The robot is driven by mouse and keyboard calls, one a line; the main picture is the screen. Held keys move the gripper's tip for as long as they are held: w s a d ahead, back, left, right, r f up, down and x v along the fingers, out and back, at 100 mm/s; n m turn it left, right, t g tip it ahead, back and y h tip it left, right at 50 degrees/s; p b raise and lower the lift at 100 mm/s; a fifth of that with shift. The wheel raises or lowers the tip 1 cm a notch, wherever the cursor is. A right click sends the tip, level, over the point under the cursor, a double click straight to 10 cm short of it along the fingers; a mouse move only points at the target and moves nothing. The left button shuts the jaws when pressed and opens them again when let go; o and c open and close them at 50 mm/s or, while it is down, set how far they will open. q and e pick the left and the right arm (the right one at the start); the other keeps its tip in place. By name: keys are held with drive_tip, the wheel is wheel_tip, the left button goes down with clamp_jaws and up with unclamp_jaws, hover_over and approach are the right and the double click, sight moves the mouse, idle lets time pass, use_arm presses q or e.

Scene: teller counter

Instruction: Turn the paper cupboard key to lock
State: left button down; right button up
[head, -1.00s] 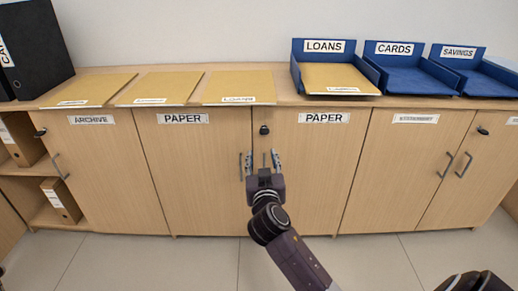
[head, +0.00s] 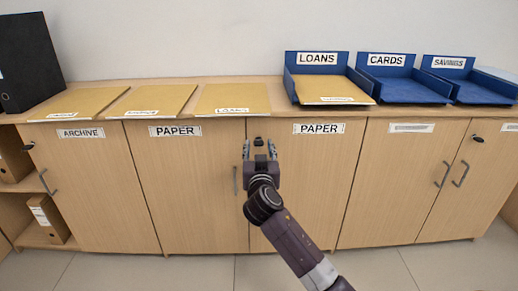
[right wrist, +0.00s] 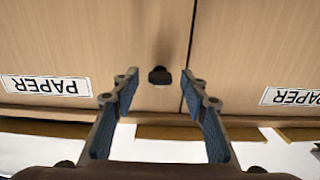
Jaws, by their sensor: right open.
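The paper cupboard has two wooden doors, each with a PAPER label. The dark key (head: 258,141) sits near the top of its right door (head: 310,190), just right of the seam. My right gripper (head: 259,148) is open in front of this door, its two fingers to the left and right of the key in the picture. In the right wrist view, which is upside down, the key (right wrist: 159,76) appears between and slightly beyond the open fingertips (right wrist: 160,84). No contact shows. Whether the key is upright or turned is too small to tell. My left gripper is out of view.
A door handle (head: 235,180) is left of my right arm. Folders (head: 233,97) lie along the counter edge above the key, beside the blue LOANS tray (head: 316,69). The ARCHIVE door (head: 95,190) is left, another keyed cupboard right. Floor in front is clear.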

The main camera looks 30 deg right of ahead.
clamp_jaws()
